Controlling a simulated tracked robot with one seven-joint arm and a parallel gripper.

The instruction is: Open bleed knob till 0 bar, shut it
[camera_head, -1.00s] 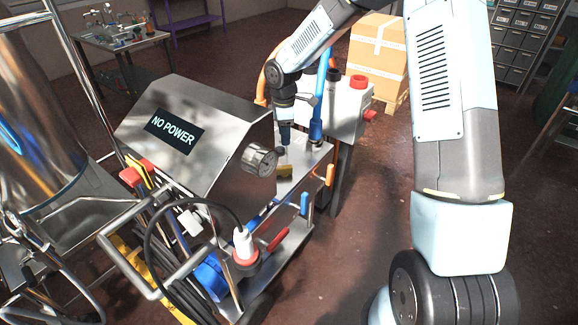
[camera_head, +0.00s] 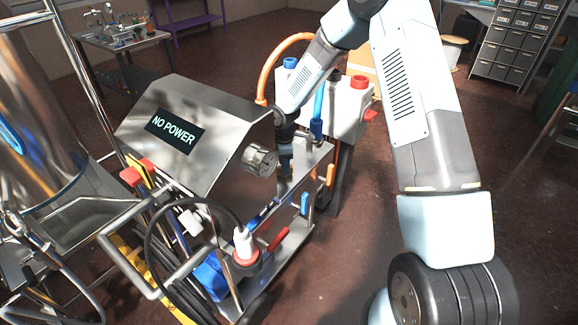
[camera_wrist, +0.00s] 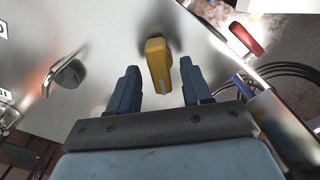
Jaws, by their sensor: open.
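A yellow knob (camera_wrist: 158,62), which looks like the bleed knob, stands on a metal panel in the wrist view. My gripper (camera_wrist: 158,76) is open, with one blue finger on each side of the knob. Gaps show between the knob and both fingers. In the head view my gripper (camera_head: 285,163) is low beside the steel cabinet, and the knob is largely hidden there. A round gauge (camera_head: 260,159) sits on the cabinet's side; its reading is too small to tell.
The cabinet's display (camera_head: 174,131) reads "NO POWER". A white box with a red button (camera_head: 359,82) is behind. In the wrist view a red handle (camera_wrist: 245,38) is at upper right.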

